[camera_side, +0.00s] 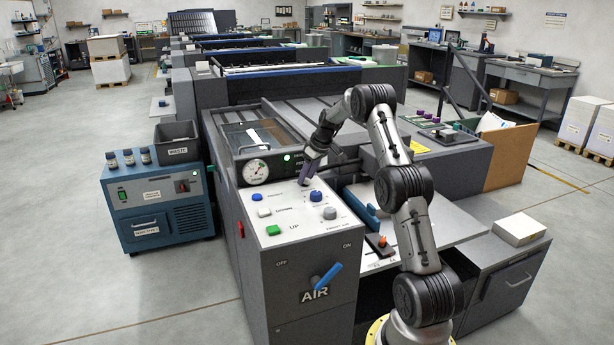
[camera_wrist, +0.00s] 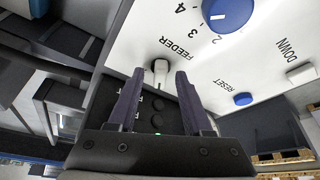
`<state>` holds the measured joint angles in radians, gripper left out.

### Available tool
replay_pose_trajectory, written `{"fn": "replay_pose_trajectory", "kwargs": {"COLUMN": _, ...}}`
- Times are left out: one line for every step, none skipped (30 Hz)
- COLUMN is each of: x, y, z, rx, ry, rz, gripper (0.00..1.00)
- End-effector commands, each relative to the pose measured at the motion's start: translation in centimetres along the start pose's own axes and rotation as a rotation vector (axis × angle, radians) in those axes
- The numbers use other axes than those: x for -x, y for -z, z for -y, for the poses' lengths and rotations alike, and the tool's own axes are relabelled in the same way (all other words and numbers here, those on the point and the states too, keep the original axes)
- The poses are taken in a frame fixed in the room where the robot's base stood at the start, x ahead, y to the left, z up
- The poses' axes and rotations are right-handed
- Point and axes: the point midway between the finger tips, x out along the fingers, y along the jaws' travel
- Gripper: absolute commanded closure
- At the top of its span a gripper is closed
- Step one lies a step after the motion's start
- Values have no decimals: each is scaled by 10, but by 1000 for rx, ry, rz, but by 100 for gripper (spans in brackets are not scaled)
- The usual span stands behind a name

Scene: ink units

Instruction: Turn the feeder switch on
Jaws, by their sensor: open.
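In the wrist view my gripper (camera_wrist: 158,76) is open, with one dark finger on each side of the switch in the picture. The fingers hold nothing, and I cannot tell whether they touch the toggle. In the side view my gripper (camera_side: 305,182) is low over the back right of the panel (camera_side: 290,212), and the switch is not distinguishable there.
Near my gripper are a large blue knob (camera_side: 316,196), a grey knob (camera_side: 330,213), the blue reset button (camera_side: 257,197), a white DOWN button (camera_side: 264,212) and a green UP button (camera_side: 273,230). A gauge (camera_side: 256,172) stands behind. A blue AIR lever (camera_side: 328,276) is on the front face.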

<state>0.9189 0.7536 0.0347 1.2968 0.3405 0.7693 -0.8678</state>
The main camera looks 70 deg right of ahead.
Motion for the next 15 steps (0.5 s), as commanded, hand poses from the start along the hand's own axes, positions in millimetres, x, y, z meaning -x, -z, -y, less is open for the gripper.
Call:
{"fn": "replay_pose_trajectory", "kwargs": {"x": -1, "y": 0, "z": 0, "rx": 0, "ry": 0, "rz": -1, "gripper": 50}}
{"fn": "replay_pose_trajectory", "kwargs": {"x": -1, "y": 0, "z": 0, "rx": 1, "ry": 0, "rz": -1, "gripper": 50}}
{"fn": "replay_pose_trajectory", "kwargs": {"x": -1, "y": 0, "z": 0, "rx": 1, "ry": 0, "rz": -1, "gripper": 50}}
{"fn": "replay_pose_trajectory", "kwargs": {"x": -1, "y": 0, "z": 0, "rx": 1, "ry": 0, "rz": -1, "gripper": 50}}
{"fn": "replay_pose_trajectory", "kwargs": {"x": -1, "y": 0, "z": 0, "rx": 0, "ry": 0, "rz": -1, "gripper": 50}}
{"fn": "replay_pose_trajectory", "kwargs": {"x": -1, "y": 0, "z": 0, "rx": 1, "ry": 0, "rz": -1, "gripper": 50}}
{"fn": "replay_pose_trajectory", "kwargs": {"x": -1, "y": 0, "z": 0, "rx": 0, "ry": 0, "rz": -1, "gripper": 50}}
{"fn": "replay_pose_trajectory", "kwargs": {"x": -1, "y": 0, "z": 0, "rx": 0, "ry": 0, "rz": -1, "gripper": 52}}
{"fn": "replay_pose_trajectory", "kwargs": {"x": -1, "y": 0, "z": 0, "rx": 0, "ry": 0, "rz": -1, "gripper": 59}}
{"fn": "replay_pose_trajectory", "kwargs": {"x": -1, "y": 0, "z": 0, "rx": 0, "ry": 0, "rz": -1, "gripper": 64}}
{"fn": "replay_pose_trajectory", "kwargs": {"x": -1, "y": 0, "z": 0, "rx": 0, "ry": 0, "rz": -1, "gripper": 70}}
{"fn": "replay_pose_trajectory", "kwargs": {"x": -1, "y": 0, "z": 0, "rx": 0, "ry": 0, "rz": -1, "gripper": 77}}
{"fn": "replay_pose_trajectory", "kwargs": {"x": -1, "y": 0, "z": 0, "rx": 0, "ry": 0, "rz": -1, "gripper": 82}}
{"fn": "replay_pose_trajectory", "kwargs": {"x": 0, "y": 0, "z": 0, "rx": 0, "ry": 0, "rz": -1, "gripper": 88}}
{"fn": "replay_pose_trajectory", "kwargs": {"x": 0, "y": 0, "z": 0, "rx": 0, "ry": 0, "rz": -1, "gripper": 95}}
